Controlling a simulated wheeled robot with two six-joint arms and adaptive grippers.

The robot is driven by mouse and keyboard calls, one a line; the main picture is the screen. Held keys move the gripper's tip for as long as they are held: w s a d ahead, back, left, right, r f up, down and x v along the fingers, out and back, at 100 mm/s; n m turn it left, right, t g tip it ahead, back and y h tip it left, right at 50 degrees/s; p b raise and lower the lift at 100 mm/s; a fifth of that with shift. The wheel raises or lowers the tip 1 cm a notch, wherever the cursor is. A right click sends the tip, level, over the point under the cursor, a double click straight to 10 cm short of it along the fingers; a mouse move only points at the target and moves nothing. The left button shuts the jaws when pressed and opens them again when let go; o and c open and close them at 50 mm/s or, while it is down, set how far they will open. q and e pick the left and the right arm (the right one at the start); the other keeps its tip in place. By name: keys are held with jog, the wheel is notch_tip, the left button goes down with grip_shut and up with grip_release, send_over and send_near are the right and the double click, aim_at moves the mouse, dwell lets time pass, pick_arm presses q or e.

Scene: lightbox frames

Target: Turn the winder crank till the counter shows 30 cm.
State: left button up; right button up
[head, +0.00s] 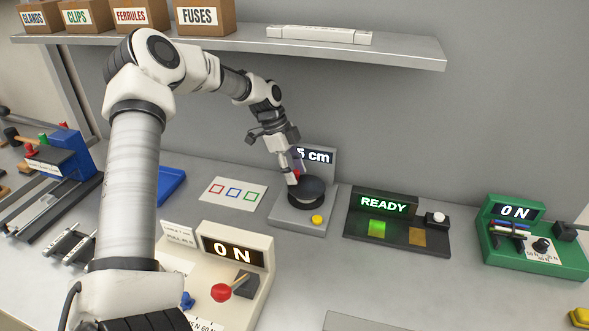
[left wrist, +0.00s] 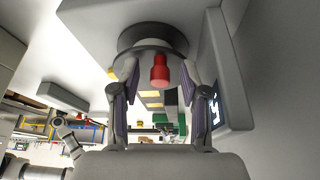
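The winder (head: 292,217) stands on the bench against the back wall, with a dark round drum (head: 306,192) and a yellow button in front. Its counter (head: 318,156) ends in "5 cm"; my arm may hide digits before it. In the left wrist view the counter (left wrist: 215,108) is seen too obliquely to read. The red crank knob (left wrist: 159,70) stands up from the drum's rim. My left gripper (left wrist: 161,75) is open, with a finger on each side of the knob and a visible gap to both.
Right of the winder are a black "READY" device (head: 385,245) and a green tester (head: 530,262). A cream tester (head: 255,245) with a red-knobbed lever stands in front. A card with coloured squares (head: 233,193) lies left. A shelf (head: 400,52) with part boxes hangs above.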

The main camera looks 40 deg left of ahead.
pick_arm(q)
jog(key=shift+r, duration=0.1)
jog(key=shift+a+r, duration=0.15)
jog(key=shift+r, duration=0.1)
jog(key=shift+s+a+r, duration=0.15)
jog(key=shift+a+r, duration=0.3)
jog(key=shift+r, duration=0.1)
jog(key=shift+s+a+r, duration=0.15)
jog(key=shift+a+r, duration=0.3)
jog(key=shift+r, duration=0.05)
jog(key=s+a, duration=0.4)
jog(key=a, duration=0.6)
jog(key=shift+a, duration=0.15)
jog(key=shift+w, duration=0.15)
